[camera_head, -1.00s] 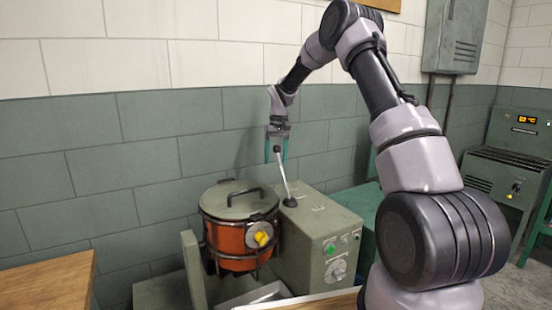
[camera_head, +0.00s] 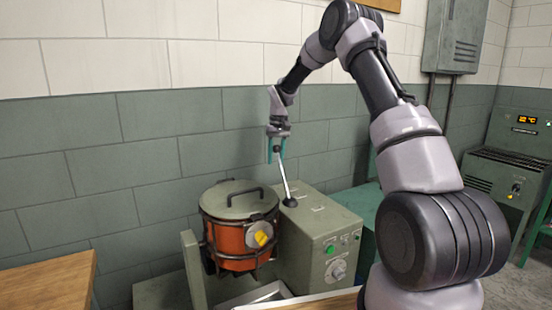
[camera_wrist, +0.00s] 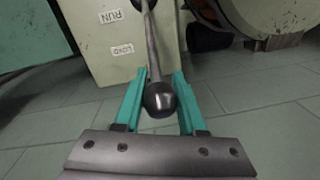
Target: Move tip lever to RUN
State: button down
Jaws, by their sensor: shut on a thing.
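The tip lever (camera_head: 286,182) is a thin metal rod with a dark round knob and a black base boot on top of the grey-green control box (camera_head: 318,228). It leans up and slightly left in the head view. My gripper (camera_head: 276,158) is at the upper end of the lever, with its teal fingers on either side, shut on it. In the wrist view the lever's dark knob (camera_wrist: 160,100) sits between the fingers. A RUN label (camera_wrist: 112,16) and a LOAD label (camera_wrist: 122,48) lie on the pale box surface left of the rod.
An orange lidded drum (camera_head: 238,225) with a yellow knob stands left of the control box. A wooden table (camera_head: 48,283) is at lower left. The tiled wall is behind. A green machine (camera_head: 508,165) stands far right.

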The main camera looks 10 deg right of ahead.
jog(key=shift+r, duration=0.1)
dwell(0.7)
jog(key=shift+t, duration=0.7)
jog(key=s+r, duration=0.1)
jog(key=s, duration=0.1)
jog(key=s+d+r, duration=0.1)
jog(key=s, duration=0.2)
jog(key=shift+s+d+r, duration=0.35)
jog(key=shift+d+r, duration=0.05)
jog(key=shift+w, duration=0.1)
jog(key=shift+c, duration=2.4)
grip_release()
